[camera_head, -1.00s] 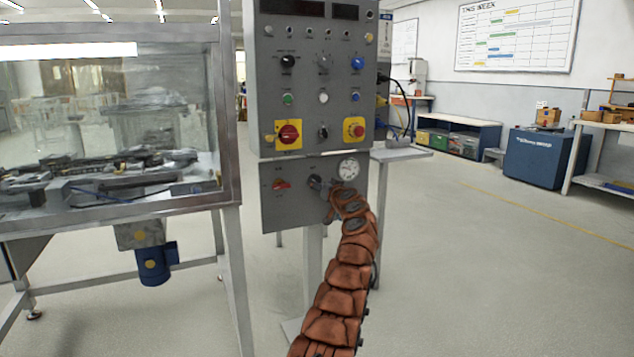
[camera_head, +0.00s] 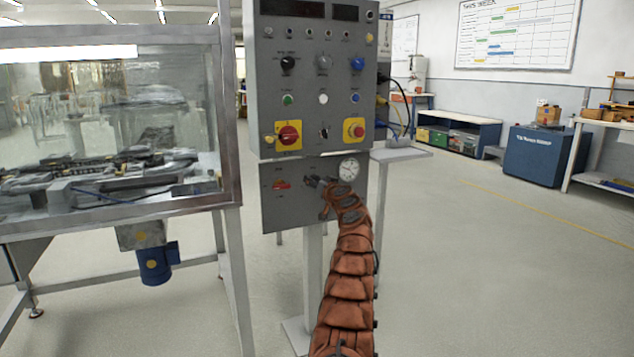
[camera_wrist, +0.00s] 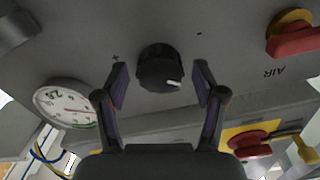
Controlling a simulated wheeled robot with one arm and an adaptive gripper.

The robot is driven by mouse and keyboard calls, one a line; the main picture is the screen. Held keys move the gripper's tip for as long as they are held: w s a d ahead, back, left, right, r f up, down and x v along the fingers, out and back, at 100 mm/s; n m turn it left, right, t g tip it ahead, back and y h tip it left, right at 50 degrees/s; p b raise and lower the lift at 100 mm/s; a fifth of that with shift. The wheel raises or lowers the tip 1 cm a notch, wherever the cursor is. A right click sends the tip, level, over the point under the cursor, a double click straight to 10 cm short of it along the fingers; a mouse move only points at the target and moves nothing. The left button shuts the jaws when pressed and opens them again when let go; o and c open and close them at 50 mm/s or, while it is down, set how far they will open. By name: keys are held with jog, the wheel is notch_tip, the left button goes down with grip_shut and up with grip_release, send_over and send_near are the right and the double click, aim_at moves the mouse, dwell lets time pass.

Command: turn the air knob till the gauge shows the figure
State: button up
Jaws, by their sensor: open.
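The air knob (camera_wrist: 162,70) is a black round knob with a white mark, on the grey lower panel. In the wrist view it sits between and just beyond the fingertips of my gripper (camera_wrist: 158,88), with a gap on each side. The fingers are open and hold nothing.
A red handle (camera_head: 282,185) is on the lower panel, left of the knob. Above are a red rotary switch (camera_head: 289,134) and a red push button (camera_head: 355,130), both on yellow plates. A glass-walled machine (camera_head: 110,130) stands at left. The floor at right is clear.

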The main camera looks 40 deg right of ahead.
jog(key=shift+c, duration=0.4)
jog(key=c, duration=1.1)
jog(key=shift+o, duration=0.2)
jog(key=m, duration=0.4)
jog(key=shift+p, duration=0.3)
jog(key=shift+d+f+m+p, duration=0.15)
jog(key=shift+m+p, duration=0.7)
jog(key=shift+m, duration=2.9)
jog(key=shift+a+f+m+p, duration=0.15)
jog(key=shift+m+p, duration=0.65)
jog(key=shift+m, duration=2.95)
jog(key=shift+d, duration=0.1)
